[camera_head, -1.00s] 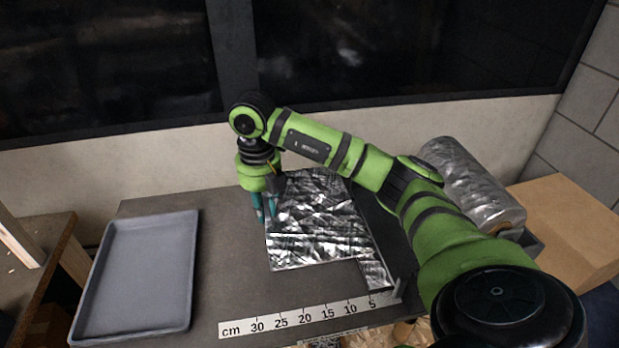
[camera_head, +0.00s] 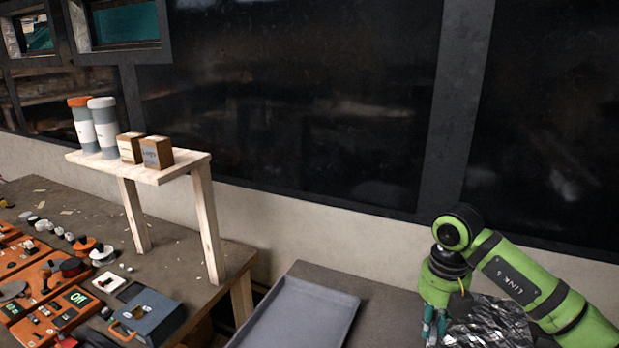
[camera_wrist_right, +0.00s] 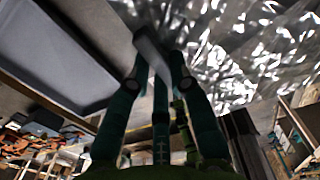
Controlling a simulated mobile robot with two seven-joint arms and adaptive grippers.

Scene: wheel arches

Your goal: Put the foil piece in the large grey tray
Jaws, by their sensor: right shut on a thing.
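The foil piece (camera_head: 490,322), a crumpled shiny silver sheet, shows at the lower right of the head view, cut off by the bottom edge. It also fills the upper right of the right wrist view (camera_wrist_right: 245,50). My right gripper (camera_head: 436,328) is at the foil's left edge, fingers down and shut on it. In the wrist view its fingers (camera_wrist_right: 150,65) close around a narrow grey edge. I cannot tell whether the foil is clear of the table. The large grey tray (camera_head: 300,315) lies empty in its visible part, left of the gripper. My left gripper is out of view.
A side bench at left carries orange panels (camera_head: 70,300), small parts and a blue-grey box (camera_head: 147,316). A wooden shelf (camera_head: 150,172) with jars and small boxes stands on it. Bare grey table (camera_head: 385,310) lies between tray and gripper. A dark window wall stands behind.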

